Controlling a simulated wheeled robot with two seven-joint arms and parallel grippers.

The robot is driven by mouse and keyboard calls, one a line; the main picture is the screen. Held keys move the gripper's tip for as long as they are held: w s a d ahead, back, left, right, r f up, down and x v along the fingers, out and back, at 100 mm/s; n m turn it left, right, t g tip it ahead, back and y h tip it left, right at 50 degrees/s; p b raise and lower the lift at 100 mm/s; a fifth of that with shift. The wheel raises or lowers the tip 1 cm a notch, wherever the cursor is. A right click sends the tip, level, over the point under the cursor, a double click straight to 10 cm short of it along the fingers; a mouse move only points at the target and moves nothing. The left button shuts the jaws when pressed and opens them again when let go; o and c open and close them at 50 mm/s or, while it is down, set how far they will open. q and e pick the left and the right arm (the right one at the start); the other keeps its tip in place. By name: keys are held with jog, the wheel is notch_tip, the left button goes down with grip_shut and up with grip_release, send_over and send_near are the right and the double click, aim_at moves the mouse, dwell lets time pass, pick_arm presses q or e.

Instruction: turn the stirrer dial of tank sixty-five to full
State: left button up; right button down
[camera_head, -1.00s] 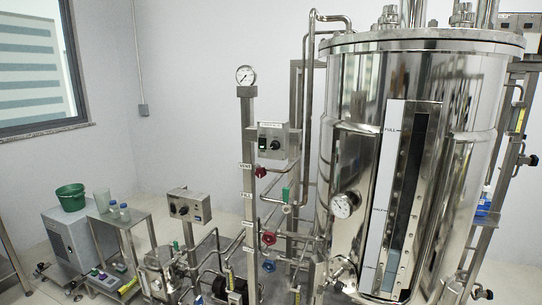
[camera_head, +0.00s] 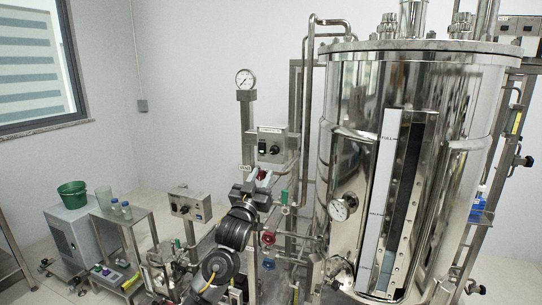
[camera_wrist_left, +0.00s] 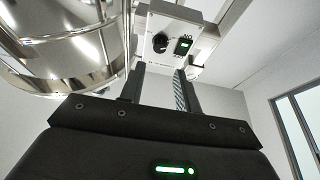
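A grey control box (camera_head: 272,141) with a black dial (camera_head: 275,149) and a green-lit switch (camera_head: 262,147) is mounted beside the large steel tank (camera_head: 340,100). Its label is too small to read. My left gripper (camera_head: 262,177) is just below the box, apart from the dial. In the left wrist view, the dial (camera_wrist_left: 160,42) and switch (camera_wrist_left: 183,46) lie beyond the fingertips of my left gripper (camera_wrist_left: 159,71). The two fingers stand apart with nothing between them. My right gripper is not in view.
A second box with a dark dial (camera_head: 184,209) stands lower left. Pipes and a post with a pressure gauge (camera_head: 245,79) crowd around my left arm. Red (camera_head: 268,238) and blue (camera_head: 269,264) valve handles sit below. A green bucket (camera_head: 72,194) is far left.

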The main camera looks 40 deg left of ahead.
aim_at(273, 153)
pick_arm(q)
jog(key=p+x, duration=0.3)
jog(key=x, duration=0.5)
jog(key=shift+w+a+r, duration=0.15)
jog(key=shift+w, duration=0.2)
jog(key=shift+w+a+r, duration=0.1)
jog(key=shift+w, duration=0.4)
jog(key=c, duration=0.7)
jog(key=shift+m, duration=0.3)
